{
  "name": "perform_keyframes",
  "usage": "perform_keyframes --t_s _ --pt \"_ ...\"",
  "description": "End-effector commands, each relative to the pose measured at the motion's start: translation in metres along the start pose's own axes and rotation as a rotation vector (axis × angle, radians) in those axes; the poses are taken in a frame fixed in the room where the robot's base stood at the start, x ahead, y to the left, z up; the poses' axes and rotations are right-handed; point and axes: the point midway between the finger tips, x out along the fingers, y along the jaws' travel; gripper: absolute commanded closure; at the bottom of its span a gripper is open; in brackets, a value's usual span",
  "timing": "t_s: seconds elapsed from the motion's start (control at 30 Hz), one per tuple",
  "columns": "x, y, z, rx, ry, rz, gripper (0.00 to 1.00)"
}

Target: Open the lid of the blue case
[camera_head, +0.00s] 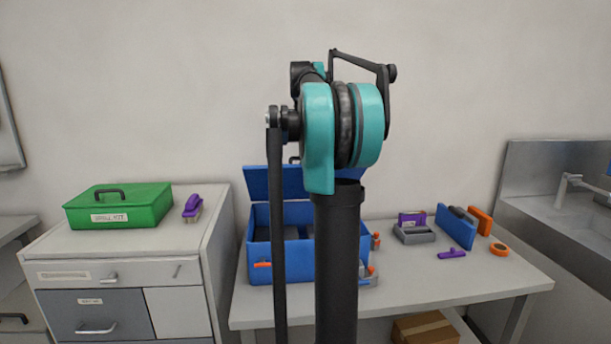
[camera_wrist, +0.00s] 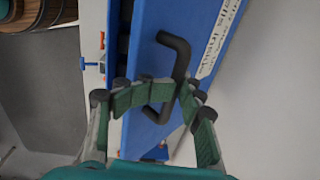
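The blue case (camera_head: 257,255) stands on the table behind my arm in the head view. Its lid (camera_head: 262,183) is raised at the back, and the dark inside shows. My arm hides the middle of the case and my gripper in this view. In the wrist view, the blue lid (camera_wrist: 214,38) has a white lettered label and a black bent handle (camera_wrist: 182,60). My gripper (camera_wrist: 176,93) has its green-padded fingers on both sides of the handle bar, and they look closed on it.
A green case (camera_head: 120,212) and a purple stapler-like tool (camera_head: 193,207) lie on the left cabinet. Orange-tipped items, a grey holder (camera_head: 414,236), a blue upright block (camera_head: 455,227) and an orange ring (camera_head: 499,249) are right of the blue case. The table's front right is clear.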

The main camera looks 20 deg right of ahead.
Motion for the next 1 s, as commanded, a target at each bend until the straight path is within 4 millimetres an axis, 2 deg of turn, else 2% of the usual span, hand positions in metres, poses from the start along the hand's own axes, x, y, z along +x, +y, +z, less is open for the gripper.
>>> perform_keyframes --t_s 0.13,0.4,0.8,1.0 --pt "0.016 0.020 0.000 0.000 0.000 -0.001 0.67" --pt "0.032 0.036 0.000 0.000 0.000 -0.001 0.67" --pt "0.034 0.038 0.000 0.000 0.000 -0.001 0.67" --pt "0.026 0.034 0.000 0.000 0.000 -0.001 0.67"
